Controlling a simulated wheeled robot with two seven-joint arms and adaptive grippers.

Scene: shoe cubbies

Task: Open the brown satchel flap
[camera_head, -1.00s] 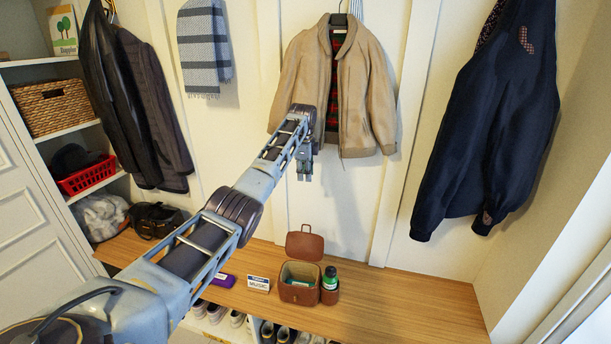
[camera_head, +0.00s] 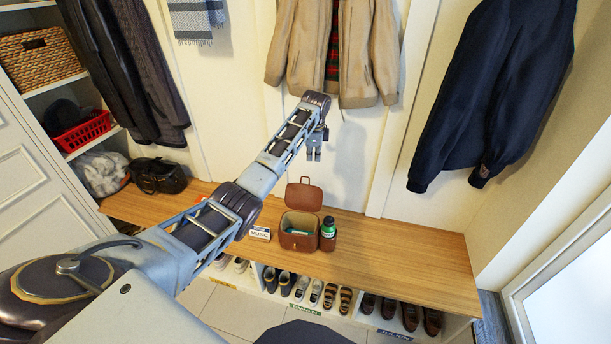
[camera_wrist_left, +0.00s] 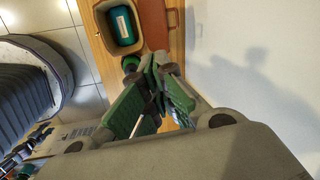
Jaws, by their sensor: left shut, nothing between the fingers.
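The brown satchel (camera_head: 297,241) stands on the wooden bench. Its flap (camera_head: 304,195) is raised and stands upright at the back, so the inside is exposed. A teal item (camera_head: 298,231) lies inside. My right gripper is out of view.
The bench (camera_head: 400,255) is clear to the right. A small sign (camera_head: 260,234) stands left of the satchel. A black bag (camera_head: 157,175) sits at the bench's left end. A tan jacket (camera_head: 340,50) hangs above my gripper. Shoes fill the cubbies below.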

